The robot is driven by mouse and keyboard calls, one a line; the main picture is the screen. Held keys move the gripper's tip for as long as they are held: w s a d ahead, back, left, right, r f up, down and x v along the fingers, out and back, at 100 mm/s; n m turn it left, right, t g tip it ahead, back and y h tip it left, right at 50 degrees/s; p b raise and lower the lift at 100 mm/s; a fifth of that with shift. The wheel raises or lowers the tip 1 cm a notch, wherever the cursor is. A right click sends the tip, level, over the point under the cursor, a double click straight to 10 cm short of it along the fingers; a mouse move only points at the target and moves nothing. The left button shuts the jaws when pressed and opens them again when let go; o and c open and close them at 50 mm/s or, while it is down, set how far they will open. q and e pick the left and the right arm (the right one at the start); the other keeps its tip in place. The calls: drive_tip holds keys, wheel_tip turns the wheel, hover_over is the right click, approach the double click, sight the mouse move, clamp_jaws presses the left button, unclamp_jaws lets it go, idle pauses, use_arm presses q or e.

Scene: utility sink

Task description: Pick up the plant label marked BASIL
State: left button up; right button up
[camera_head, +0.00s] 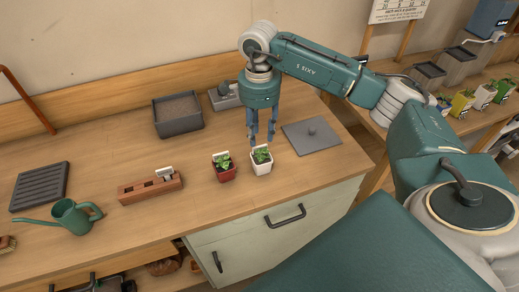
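Several small white labels show, but their lettering is too small to read, so I cannot tell which is marked BASIL. One label (261,149) stands in the white pot (261,168) with a green plant. Another label (220,155) stands in the red pot (226,175) just left of it. A third label (165,172) stands at the right end of a reddish-brown wooden holder (140,192). My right gripper (261,141) points down just above the white pot. Its fingers are apart, and I see nothing held between them. My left gripper is out of view.
A grey plate with a knob (312,133) lies right of the white pot. A dark tray (178,114) stands behind. A green watering can (74,216) and slotted grey tray (40,186) are left. The counter in front of the pots is clear.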

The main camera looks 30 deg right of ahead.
sight(259, 147)
drive_tip(key=shift+f, duration=0.35)
drive_tip(key=f+p, duration=0.2)
drive_tip(key=f, duration=0.1)
drive_tip(key=f+p, duration=0.1)
drive_tip(key=shift+s+a+f, duration=0.35)
drive_tip(key=shift+s+f, duration=0.05)
drive_tip(key=shift+w+f, duration=0.1)
drive_tip(key=shift+f, duration=0.2)
clamp_jaws()
